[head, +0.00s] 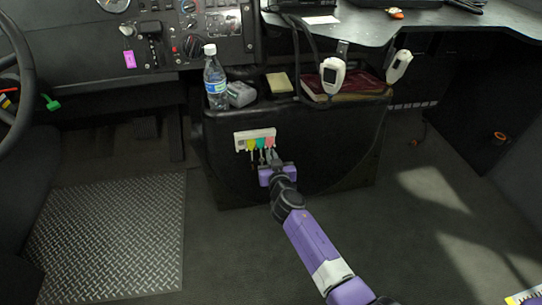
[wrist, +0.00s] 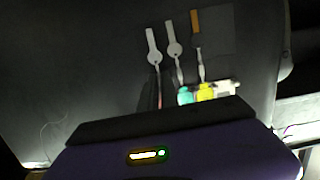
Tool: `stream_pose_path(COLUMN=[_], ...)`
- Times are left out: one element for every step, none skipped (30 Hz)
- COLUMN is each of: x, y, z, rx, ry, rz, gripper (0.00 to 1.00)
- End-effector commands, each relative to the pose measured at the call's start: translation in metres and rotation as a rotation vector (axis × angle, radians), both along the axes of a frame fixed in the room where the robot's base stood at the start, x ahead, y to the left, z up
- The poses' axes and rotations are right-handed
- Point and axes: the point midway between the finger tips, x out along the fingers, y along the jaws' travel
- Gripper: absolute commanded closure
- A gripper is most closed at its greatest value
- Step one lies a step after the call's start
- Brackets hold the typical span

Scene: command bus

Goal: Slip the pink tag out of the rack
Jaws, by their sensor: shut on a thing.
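The white rack (head: 243,140) is fixed to the front of the black console, and a bit of it shows in the wrist view (wrist: 229,87). Yellow (head: 251,145), teal (head: 260,142) and pink (head: 270,142) tags sit side by side at it in the head view. The wrist view shows the teal tag (wrist: 185,95) and yellow tag (wrist: 206,92) with keys hanging from them. My gripper (head: 271,164) is at the rack's right end, shut on the pink tag. Its fingers hide most of the tag in the wrist view, where only a thin pinkish strip (wrist: 160,99) shows.
A water bottle (head: 215,80), grey device (head: 240,94) and dark red book (head: 356,85) are on the console top. Two white handsets (head: 332,75) hang above.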

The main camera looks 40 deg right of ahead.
Motion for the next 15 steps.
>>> stream_pose_path(x=[0.0000,0.0000,-0.0001,-0.0003,-0.0007,-0.0011,-0.0015,-0.0020,-0.0028,-0.0034,-0.0040,-0.0049,-0.0056,-0.0063,-0.0074], y=[0.0000,0.0000,0.0001,0.0002,0.0005,0.0007,0.0012,0.0015,0.0020,0.0024,0.0030,0.0035,0.0040,0.0045,0.0051], z=[0.0002,0.0002,0.0001,0.0002,0.0001,0.0001,0.0001,0.0001,0.0002,0.0003,0.0004,0.0004,0.0004,0.0001,-0.0001], rx=[0.000,0.000,0.000,0.000,0.000,0.000,0.000,0.000,-0.001,-0.001,-0.001,0.000,0.000,0.000,0.001], ry=[0.000,0.000,0.000,0.000,0.000,0.000,0.000,0.000,-0.001,-0.001,-0.001,-0.001,-0.001,-0.001,-0.001], rz=[0.000,0.000,0.000,0.000,0.000,0.000,0.000,0.000,0.000,0.000,0.000,0.000,0.000,0.000,0.000], gripper=[1.00,1.00,1.00,1.00,1.00,1.00,1.00,1.00,1.00,1.00,1.00,1.00,1.00,1.00,1.00])
